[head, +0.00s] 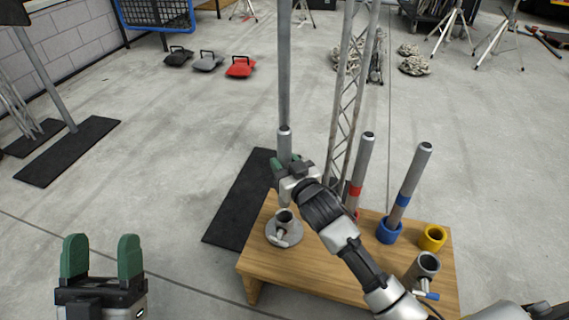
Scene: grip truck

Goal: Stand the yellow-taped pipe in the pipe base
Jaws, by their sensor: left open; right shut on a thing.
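My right gripper (286,172) is shut on a grey pipe (285,143), which stands about upright above the left part of the wooden table. No yellow tape shows on it; the gripper covers its middle. The pipe base (286,233), a round grey flange with a short socket and a side screw handle, sits on the table just below the gripper. I cannot tell whether the pipe's lower end is in the socket or above it. My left gripper (101,258) is open and empty at the lower left, away from the table.
On the wooden table (325,278), a red-taped pipe (356,175) and a blue-taped pipe (408,188) stand in coloured holders. The yellow holder (433,237) is empty. A grey socket with a blue handle (426,267) is at front right. A tall pole (284,60) and truss (352,90) rise behind.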

